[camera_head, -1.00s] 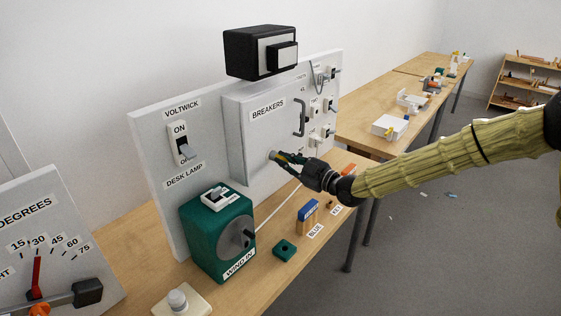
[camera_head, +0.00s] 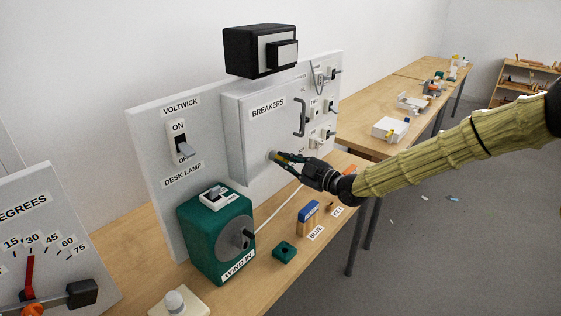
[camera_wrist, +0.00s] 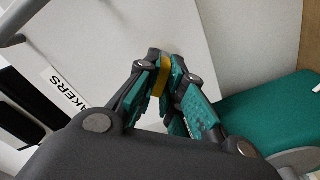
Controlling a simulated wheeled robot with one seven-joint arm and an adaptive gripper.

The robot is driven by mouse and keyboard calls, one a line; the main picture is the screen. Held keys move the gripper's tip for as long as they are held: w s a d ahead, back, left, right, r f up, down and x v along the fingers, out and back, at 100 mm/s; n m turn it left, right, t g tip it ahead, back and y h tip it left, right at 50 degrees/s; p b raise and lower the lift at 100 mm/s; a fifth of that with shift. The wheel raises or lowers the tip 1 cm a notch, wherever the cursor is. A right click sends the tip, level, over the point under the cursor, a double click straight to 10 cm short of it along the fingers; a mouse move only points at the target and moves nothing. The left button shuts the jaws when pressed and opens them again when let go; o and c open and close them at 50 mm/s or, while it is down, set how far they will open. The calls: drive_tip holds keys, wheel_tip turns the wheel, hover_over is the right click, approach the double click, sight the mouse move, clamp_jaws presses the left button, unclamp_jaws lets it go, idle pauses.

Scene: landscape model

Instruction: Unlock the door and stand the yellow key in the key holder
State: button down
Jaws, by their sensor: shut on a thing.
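My gripper (camera_head: 281,157) is shut on the yellow key and sits at the round lock (camera_head: 271,154) low on the grey BREAKERS door (camera_head: 255,140). The wrist view shows a strip of the yellow key (camera_wrist: 161,75) between the fingertips (camera_wrist: 166,82). The key's far end is hidden, so I cannot tell how deep it is in the lock. The door looks closed against its panel and has a dark bar handle (camera_head: 300,117). A small green block with a dark hole (camera_head: 284,253), possibly the key holder, stands on the table in front.
A green WIND IN box (camera_head: 200,245) with a crank stands left of my gripper. A blue-topped wooden block (camera_head: 308,212) stands near the table's front edge. A white switch (camera_head: 180,143) and several breakers (camera_head: 330,105) are on the panel (camera_head: 150,135).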

drive_tip(key=shift+n+b, duration=2)
drive_tip(key=shift+b, duration=0.4)
drive_tip(key=shift+r+n+b, duration=0.1)
drive_tip(key=shift+n+b, duration=2.2)
drive_tip(key=shift+b, duration=1.3)
drive_tip(key=shift+b+v, duration=0.35)
drive_tip(key=shift+v, duration=0.45)
idle(0.9)
